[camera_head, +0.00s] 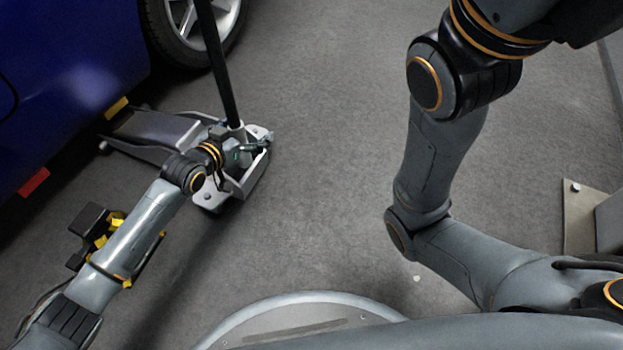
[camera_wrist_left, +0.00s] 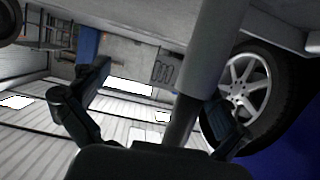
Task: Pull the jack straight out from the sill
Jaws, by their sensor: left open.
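The jack (camera_head: 150,130) is a low silver-grey floor jack beside the blue car (camera_head: 70,70), its far end reaching toward the car's lower side. Its long dark handle (camera_head: 217,65) rises from the socket at its near end. My left gripper (camera_head: 242,152) is low at that near end, by the handle's base; my wrist partly hides it. In the left wrist view a grey post, seemingly the handle (camera_wrist_left: 203,75), passes between the spread fingers of the left gripper (camera_wrist_left: 160,95). I cannot tell whether a finger touches it. My right gripper is out of view.
The car's wheel (camera_head: 195,25) is just behind the handle. Red (camera_head: 33,182) and yellow (camera_head: 116,107) blocks mark the car's lower edge. A black and yellow object (camera_head: 90,220) lies partly behind my left arm. The grey floor right of the jack is clear.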

